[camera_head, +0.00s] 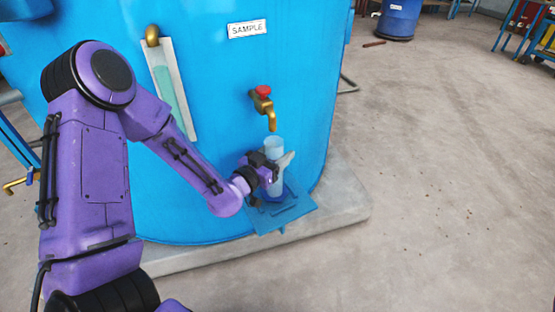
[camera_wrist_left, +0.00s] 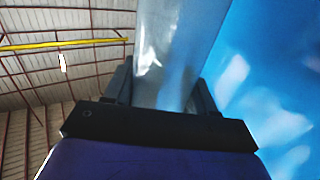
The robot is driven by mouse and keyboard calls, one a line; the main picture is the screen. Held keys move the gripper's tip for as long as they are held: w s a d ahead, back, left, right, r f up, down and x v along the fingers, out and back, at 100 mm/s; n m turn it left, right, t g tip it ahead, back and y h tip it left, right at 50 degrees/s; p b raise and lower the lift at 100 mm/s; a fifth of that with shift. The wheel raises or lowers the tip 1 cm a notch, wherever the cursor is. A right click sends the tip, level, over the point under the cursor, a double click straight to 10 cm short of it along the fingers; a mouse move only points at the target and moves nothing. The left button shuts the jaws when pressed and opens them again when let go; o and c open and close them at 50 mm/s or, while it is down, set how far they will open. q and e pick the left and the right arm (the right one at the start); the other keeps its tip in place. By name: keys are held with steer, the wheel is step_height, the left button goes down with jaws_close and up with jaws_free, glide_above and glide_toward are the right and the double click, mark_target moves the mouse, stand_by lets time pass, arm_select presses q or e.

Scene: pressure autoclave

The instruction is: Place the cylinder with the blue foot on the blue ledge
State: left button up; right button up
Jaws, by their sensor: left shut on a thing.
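The clear cylinder (camera_head: 273,149) with a blue foot (camera_head: 272,195) stands upright at the front of the blue tank. My left gripper (camera_head: 270,172) is shut on the cylinder's body. The left wrist view also shows the clear cylinder (camera_wrist_left: 168,50) between the fingers of the left gripper (camera_wrist_left: 165,95). The blue ledge (camera_head: 296,211) juts from the tank below the cylinder. The foot appears at or just over the ledge; I cannot tell whether it touches. My right gripper is not in view.
A brass tap (camera_head: 263,103) with a red knob is on the tank (camera_head: 215,75) above the cylinder. A sight gauge (camera_head: 170,90) is to the left. A concrete plinth (camera_head: 345,200) lies under the tank. The floor to the right is mostly clear.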

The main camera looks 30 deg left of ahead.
arm_select(q)
steer(key=shift+f, duration=0.8)
steer(key=shift+r, duration=0.15)
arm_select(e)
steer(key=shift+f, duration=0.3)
arm_select(q)
steer(key=o, duration=1.4)
steer(key=shift+f, duration=0.2)
steer(key=shift+c, duration=0.2)
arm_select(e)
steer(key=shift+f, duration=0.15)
arm_select(q)
steer(key=shift+r, duration=0.1)
